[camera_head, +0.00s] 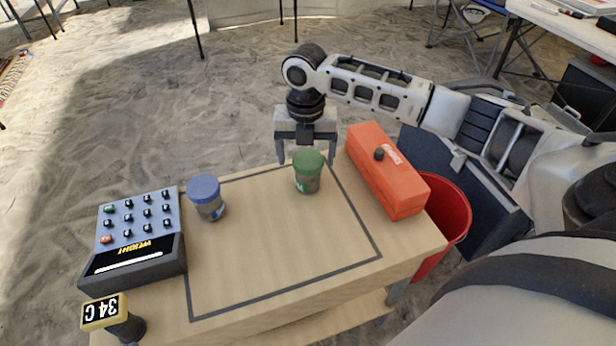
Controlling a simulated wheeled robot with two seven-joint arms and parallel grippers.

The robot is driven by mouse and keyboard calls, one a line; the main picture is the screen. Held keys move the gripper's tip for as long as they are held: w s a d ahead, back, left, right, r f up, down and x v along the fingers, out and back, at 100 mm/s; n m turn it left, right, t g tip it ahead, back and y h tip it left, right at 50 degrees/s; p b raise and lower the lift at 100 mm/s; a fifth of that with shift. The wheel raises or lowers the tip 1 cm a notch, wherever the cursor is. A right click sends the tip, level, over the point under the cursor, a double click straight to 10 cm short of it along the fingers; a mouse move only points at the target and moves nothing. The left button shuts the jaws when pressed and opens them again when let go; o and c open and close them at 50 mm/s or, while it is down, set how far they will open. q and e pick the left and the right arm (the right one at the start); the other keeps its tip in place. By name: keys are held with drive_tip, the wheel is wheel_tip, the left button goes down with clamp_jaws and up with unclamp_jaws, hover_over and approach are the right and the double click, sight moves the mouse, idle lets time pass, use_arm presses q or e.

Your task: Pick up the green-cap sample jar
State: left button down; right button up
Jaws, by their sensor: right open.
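The green-cap sample jar (308,172) stands upright on the wooden table, inside the dark outlined rectangle near its far edge. It is a clear jar with dark contents and a green lid. My right gripper (306,160) points down at the jar's far side, its two fingers spread apart. One finger is left of the green cap and the other is right of it. From this view I cannot tell whether the fingers are around the jar or just behind it. The jar still rests on the table. My left gripper is not in view.
A blue-cap jar (207,198) stands to the left. An orange box (385,172) lies right of the green-cap jar, near a red bucket (452,218). The table's front middle (280,245) is clear.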

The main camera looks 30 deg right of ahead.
drive_tip(key=f, duration=0.3)
drive_tip(key=f+b, duration=0.1)
drive_tip(key=shift+w+d+f, duration=0.15)
drive_tip(key=shift+d+f, duration=0.1)
drive_tip(key=shift+d, duration=0.15)
drive_tip(key=shift+f, duration=0.4)
drive_tip(key=c, duration=0.9)
drive_tip(key=shift+c, duration=1.2)
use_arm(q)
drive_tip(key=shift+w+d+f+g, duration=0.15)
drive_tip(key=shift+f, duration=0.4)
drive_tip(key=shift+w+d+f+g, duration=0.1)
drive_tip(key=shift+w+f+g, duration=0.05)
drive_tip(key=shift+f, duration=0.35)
